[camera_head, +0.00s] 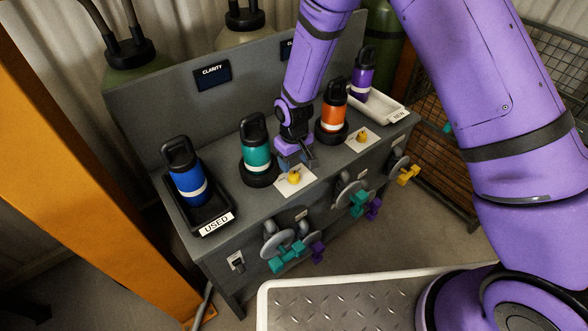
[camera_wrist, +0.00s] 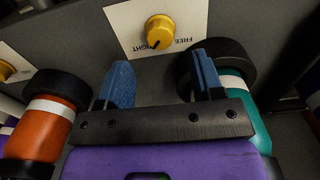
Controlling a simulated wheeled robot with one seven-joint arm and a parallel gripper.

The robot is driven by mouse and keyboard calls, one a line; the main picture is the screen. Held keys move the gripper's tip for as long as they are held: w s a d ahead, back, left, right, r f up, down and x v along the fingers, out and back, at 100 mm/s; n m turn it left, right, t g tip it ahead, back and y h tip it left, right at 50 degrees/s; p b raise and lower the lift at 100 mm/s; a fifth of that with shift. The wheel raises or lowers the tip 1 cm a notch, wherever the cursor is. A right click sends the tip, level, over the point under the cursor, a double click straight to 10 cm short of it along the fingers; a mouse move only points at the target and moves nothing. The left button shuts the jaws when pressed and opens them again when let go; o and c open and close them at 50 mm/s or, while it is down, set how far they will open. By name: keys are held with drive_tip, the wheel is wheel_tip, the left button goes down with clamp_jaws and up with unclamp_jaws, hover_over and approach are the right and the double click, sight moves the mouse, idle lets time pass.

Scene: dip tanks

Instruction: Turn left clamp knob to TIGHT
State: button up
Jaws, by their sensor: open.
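The left clamp knob (camera_head: 294,177) is yellow and sits on a white card on the grey bench, in front of the teal bottle (camera_head: 256,150). In the wrist view the knob (camera_wrist: 160,29) is at top centre. Its card shows upside-down lettering, FREE to the right and a partly covered word ending IGHT to the left. A dark mark on the knob faces the lower left. My gripper (camera_head: 297,160) is open and empty, just behind the knob. In the wrist view its two blue fingers (camera_wrist: 164,72) are apart, below the knob and not around it.
The orange bottle (camera_head: 333,113) and the teal bottle stand close on either side of my gripper. A second yellow knob (camera_head: 363,136) sits farther right. The USED tray (camera_head: 216,226) holds a blue bottle (camera_head: 187,181). Handwheels with teal handles (camera_head: 286,257) stick out of the bench front.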

wheel_tip(320, 180, up, 5)
drive_tip(key=shift+f, duration=0.15)
idle(0.5)
wheel_tip(320, 180, up, 14)
drive_tip(key=m+t, duration=0.1)
hover_over(295, 174)
drive_tip(key=d, duration=0.7)
drive_tip(key=s+d+r+m+t, duration=0.1)
drive_tip(key=s+d+r, duration=0.1)
drive_tip(key=d+r, duration=0.3)
drive_tip(key=s+d+r+m, duration=0.1)
drive_tip(key=s+d+r, duration=0.2)
drive_tip(key=r, duration=0.4)
drive_tip(key=s+d+r+m+t, duration=0.1)
drive_tip(key=s+d+r, duration=0.3)
drive_tip(key=s, duration=0.3)
drive_tip(key=s+d+r+m+t, duration=0.1)
drive_tip(key=s+d+r, duration=0.2)
drive_tip(key=s, duration=0.4)
drive_tip(key=s+d+r+m+t, duration=0.1)
drive_tip(key=s+d+r, duration=0.3)
drive_tip(key=s, duration=0.3)
drive_tip(key=shift+s+d+r+m, duration=0.25)
drive_tip(key=shift+d+r+m, duration=0.1)
drive_tip(key=shift+r, duration=0.1)
